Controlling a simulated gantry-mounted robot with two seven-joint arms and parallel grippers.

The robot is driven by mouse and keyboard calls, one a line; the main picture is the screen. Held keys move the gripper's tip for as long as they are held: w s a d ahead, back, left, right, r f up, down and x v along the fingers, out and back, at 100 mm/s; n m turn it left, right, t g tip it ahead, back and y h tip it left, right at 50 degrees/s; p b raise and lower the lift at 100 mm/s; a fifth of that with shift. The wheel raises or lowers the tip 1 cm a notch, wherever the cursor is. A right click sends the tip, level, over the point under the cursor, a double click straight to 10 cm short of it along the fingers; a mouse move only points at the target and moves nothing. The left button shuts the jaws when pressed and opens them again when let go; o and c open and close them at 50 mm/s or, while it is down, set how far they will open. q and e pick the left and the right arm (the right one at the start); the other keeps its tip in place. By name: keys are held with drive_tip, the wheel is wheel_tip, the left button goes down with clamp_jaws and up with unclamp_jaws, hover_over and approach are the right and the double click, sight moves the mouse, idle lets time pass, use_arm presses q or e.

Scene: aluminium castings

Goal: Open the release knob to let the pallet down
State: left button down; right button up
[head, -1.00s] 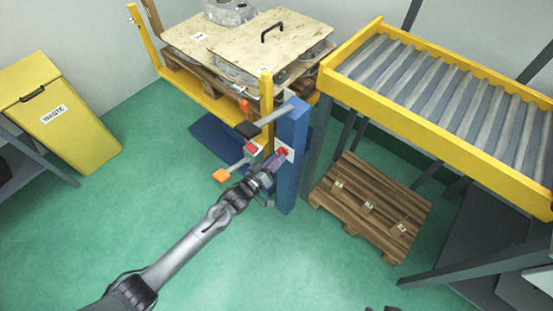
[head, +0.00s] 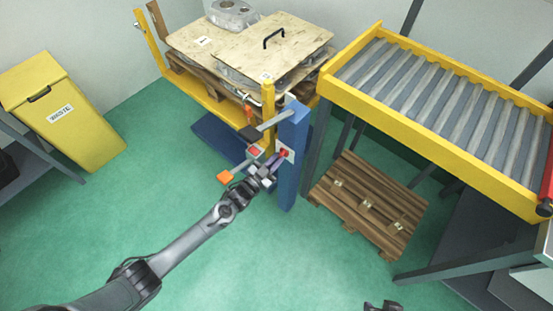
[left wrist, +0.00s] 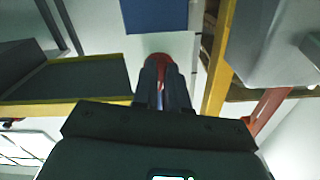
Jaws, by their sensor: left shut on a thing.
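The red release knob (head: 284,153) sits on a pale plate on the blue post (head: 291,180) of the yellow lift. My left gripper (head: 276,161) is at the knob, shut on it; the fingers partly hide it. In the left wrist view the red knob (left wrist: 158,59) shows at the tips of my closed fingers (left wrist: 163,80). The loaded wooden pallet (head: 190,75) rests raised on the yellow lift frame (head: 205,98), with a board and castings on top. A dark piece at the bottom edge (head: 383,306) looks like my right gripper, mostly out of frame.
An orange-ended lever (head: 224,177) and a red-topped box (head: 255,150) are close left of my gripper. A roller conveyor (head: 440,90) stands at right, with another wooden pallet (head: 370,205) on the floor below. A yellow waste bin (head: 65,115) stands at left. The green floor in front is clear.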

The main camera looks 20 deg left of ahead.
use_arm(q)
drive_tip(key=m, duration=0.3)
drive_tip(key=m+p, duration=0.1)
drive_tip(key=m, duration=0.2)
drive_tip(key=shift+w+a+r, duration=0.1)
drive_tip(key=shift+r, duration=0.05)
idle(0.3)
drive_tip(key=c, duration=1.2)
unclamp_jaws()
drive_tip(key=shift+o, duration=0.2)
drive_tip(key=p+v, duration=0.3)
drive_tip(key=v, duration=0.8)
drive_tip(key=shift+p, duration=0.35)
